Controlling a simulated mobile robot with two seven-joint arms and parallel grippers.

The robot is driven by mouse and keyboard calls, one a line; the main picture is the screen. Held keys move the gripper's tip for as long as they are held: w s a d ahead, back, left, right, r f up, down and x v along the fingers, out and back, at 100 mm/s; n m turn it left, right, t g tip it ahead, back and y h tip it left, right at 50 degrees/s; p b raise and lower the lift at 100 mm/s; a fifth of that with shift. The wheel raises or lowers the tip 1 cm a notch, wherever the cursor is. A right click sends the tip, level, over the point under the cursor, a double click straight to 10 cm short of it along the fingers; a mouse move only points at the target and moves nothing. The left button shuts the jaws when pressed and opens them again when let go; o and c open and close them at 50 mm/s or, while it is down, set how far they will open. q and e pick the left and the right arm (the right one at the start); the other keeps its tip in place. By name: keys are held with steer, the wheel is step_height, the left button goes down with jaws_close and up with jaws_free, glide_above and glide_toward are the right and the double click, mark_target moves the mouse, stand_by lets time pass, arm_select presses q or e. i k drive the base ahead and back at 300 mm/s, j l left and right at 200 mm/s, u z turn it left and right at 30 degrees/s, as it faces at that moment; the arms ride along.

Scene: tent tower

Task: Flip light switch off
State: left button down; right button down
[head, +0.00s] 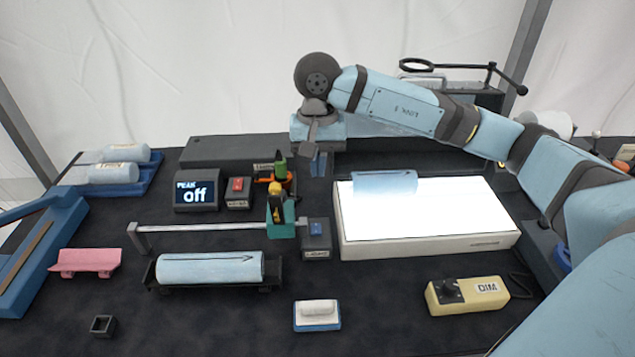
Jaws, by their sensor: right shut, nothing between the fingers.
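The light switch (316,240) is a small dark box with a blue rocker and a label that seems to read LIGHT. It stands at the left side of the light panel (500,235), whose top glows bright white. My right gripper (311,142) points down behind the switch, well apart from it, near the back of the table. It is shut and empty; its fingertips are small and hard to make out against the blue parts behind. The rocker's exact tilt is too small to tell. My left gripper is not in view.
A metal rail (205,227) with a teal slider ends beside the switch. A yellow dimmer box (466,296) is at front right.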

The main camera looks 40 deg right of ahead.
mark_target(316, 228)
steer(key=k, duration=1)
